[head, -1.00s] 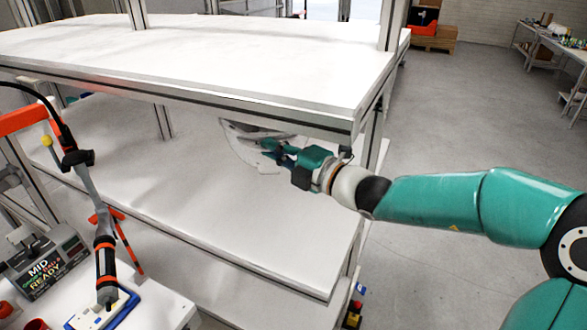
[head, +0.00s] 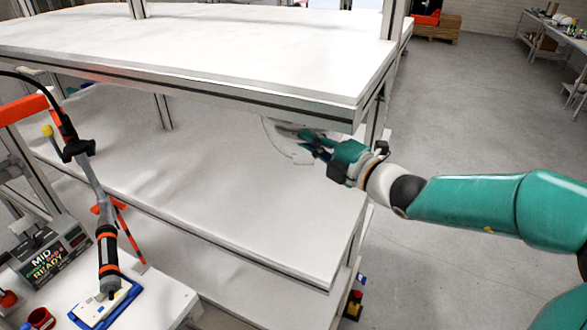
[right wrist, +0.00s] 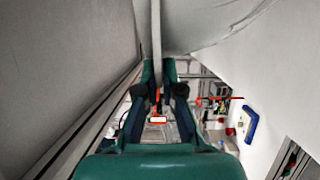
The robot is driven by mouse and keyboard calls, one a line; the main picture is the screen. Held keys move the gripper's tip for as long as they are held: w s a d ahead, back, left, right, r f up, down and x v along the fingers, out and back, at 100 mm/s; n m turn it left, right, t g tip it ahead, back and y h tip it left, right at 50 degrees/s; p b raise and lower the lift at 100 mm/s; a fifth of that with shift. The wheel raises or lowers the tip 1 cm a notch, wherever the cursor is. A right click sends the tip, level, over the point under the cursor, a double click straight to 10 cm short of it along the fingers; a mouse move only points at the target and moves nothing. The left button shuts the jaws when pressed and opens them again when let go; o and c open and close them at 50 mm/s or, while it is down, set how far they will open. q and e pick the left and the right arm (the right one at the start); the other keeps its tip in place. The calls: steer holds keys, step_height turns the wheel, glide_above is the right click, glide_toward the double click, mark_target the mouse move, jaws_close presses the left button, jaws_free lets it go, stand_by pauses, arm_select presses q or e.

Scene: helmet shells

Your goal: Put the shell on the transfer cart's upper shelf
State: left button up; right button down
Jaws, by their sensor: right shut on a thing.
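The pale shell (head: 283,135) is held under the front edge of a white top board (head: 220,45), above a wide white lower board (head: 200,190). Its thin curved outline shows; the rest blends with the white or is hidden by the gripper. My right gripper (head: 308,137) is shut on the shell's edge, and a thin pale edge of the shell (right wrist: 157,30) stands between the fingers in the right wrist view. I cannot tell whether the shell touches the lower board. These boards are levels of one metal-framed shelf unit; no wheels show. My left gripper is not in view.
A side table (head: 150,312) with a hanging driver tool (head: 106,255), a blue-edged tray (head: 105,303) and a display box (head: 45,255) stands at front left. The top board overhangs my right gripper closely. Grey floor (head: 470,120) is free at the right.

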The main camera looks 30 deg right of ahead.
step_height(320, 180, down, 9)
stand_by(0.5)
steer(key=c, duration=1.7)
jaws_free()
steer(key=shift+f, duration=0.1)
steer(key=o, duration=0.4)
